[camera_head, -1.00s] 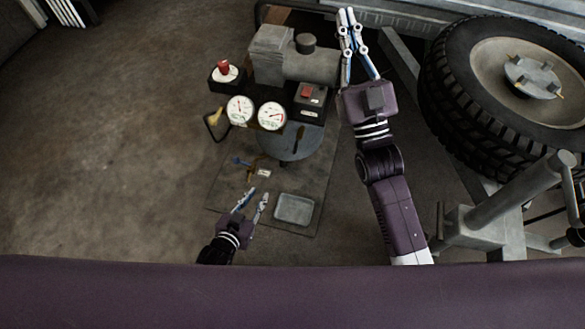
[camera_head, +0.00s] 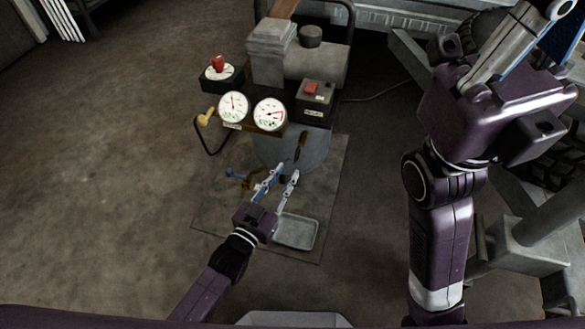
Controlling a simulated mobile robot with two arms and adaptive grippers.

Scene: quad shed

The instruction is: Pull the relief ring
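A grey compressor stands in the middle, its round tank (camera_head: 300,150) below two white gauges (camera_head: 233,107) and (camera_head: 270,114). Contact cannot be told. My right gripper (camera_head: 562,25) is large at the upper right, its fingers partly cut off, away from the compressor.
A shallow grey tray (camera_head: 296,232) lies on the dark mat (camera_head: 225,218), close to my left gripper. A red knob (camera_head: 218,64), a yellow-ended hose (camera_head: 205,117) and a switch box with a red button (camera_head: 316,94) surround the gauges. Floor at left is clear.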

